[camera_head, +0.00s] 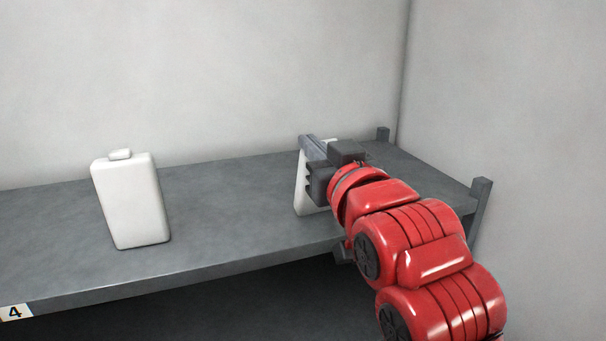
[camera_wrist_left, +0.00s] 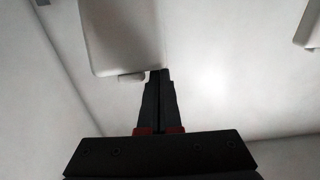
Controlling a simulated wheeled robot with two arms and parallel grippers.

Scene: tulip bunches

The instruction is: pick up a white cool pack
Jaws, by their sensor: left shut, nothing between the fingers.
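One white cool pack (camera_head: 130,205) with a small cap stands upright on the left part of the grey shelf (camera_head: 230,195). A second white cool pack (camera_head: 300,195) stands farther right, mostly hidden behind my left gripper (camera_head: 308,146). In the left wrist view a white pack (camera_wrist_left: 118,38) with its cap is close to the tips of my left gripper (camera_wrist_left: 158,74), at their left; I cannot tell whether they touch. The fingers are shut together with nothing between them. Part of another white pack (camera_wrist_left: 309,28) shows at the right edge there. My right gripper is not in view.
Plain white walls (camera_head: 200,80) stand behind and to the right of the shelf. Short grey posts (camera_head: 480,195) rise at its right end. A label with a 4 (camera_head: 15,312) is on the front edge. The shelf between the two packs is clear.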

